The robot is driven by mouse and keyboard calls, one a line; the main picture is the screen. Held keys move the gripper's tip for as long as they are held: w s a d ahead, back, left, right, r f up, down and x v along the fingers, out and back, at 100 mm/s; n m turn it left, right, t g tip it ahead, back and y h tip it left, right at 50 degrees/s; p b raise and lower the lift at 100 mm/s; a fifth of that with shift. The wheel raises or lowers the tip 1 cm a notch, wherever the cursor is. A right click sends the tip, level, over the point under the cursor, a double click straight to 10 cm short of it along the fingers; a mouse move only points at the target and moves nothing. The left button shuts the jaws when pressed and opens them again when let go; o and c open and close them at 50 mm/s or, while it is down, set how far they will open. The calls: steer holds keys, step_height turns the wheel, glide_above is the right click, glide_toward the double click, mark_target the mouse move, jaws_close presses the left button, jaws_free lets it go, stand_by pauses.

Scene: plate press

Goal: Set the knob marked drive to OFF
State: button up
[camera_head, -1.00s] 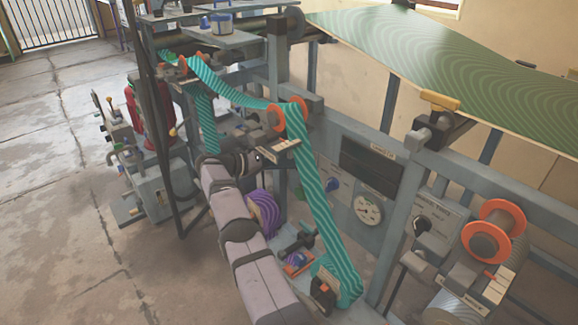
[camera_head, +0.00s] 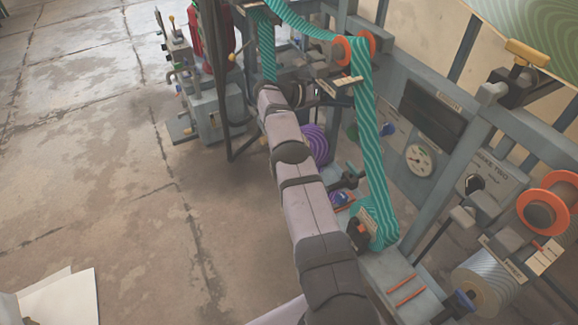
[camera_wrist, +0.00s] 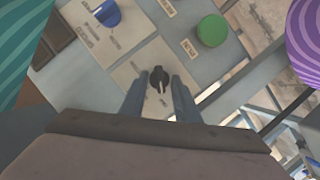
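In the wrist view a small black knob (camera_wrist: 157,77) with a pale pointer line stands on a light label plate, just beyond my fingertips and between their lines. My gripper (camera_wrist: 159,90) is open, with a gap between its two fingers and nothing clearly held. Whether a finger touches the knob I cannot tell. The lettering is too small to read, so I cannot tell which knob is marked drive. In the head view my gripper's fingers are hidden.
A green button (camera_wrist: 211,31) is right of the blue knob. Teal patterned web (camera_head: 366,130) runs down beside my arm, and a purple roll (camera_head: 315,146) is close by. A gauge (camera_head: 419,160) and dark screen (camera_head: 432,112) are on the panel. Open floor lies left.

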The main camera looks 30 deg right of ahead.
steer(key=s+a+r+m+t+p, duration=0.1)
steer(key=s+a+m+t+p, duration=0.1)
steer(key=a+m+t, duration=0.4)
steer(key=s+a+m+t+p, duration=0.1)
steer(key=s+m+t+p, duration=0.15)
steer(key=m, duration=0.55)
steer(key=w+a+f+n+t+y, duration=0.1)
steer(key=w+a+f+n+y, duration=0.15)
steer(key=a+f+n, duration=0.2)
steer(key=w+a+f+n+t+y, duration=0.1)
steer(key=w+a+f+n+y, duration=0.1)
steer(key=a+f+n+y, duration=0.3)
steer(key=s+a+f+n+g+y, duration=0.1)
steer(key=s+a+f+n+y, duration=0.2)
steer(key=a+f, duration=0.5)
steer(key=shift+s+a+f+y+b, duration=0.3)
steer(key=shift+s+f+y, duration=0.3)
steer(key=shift+s, duration=0.4)
stand_by(0.9)
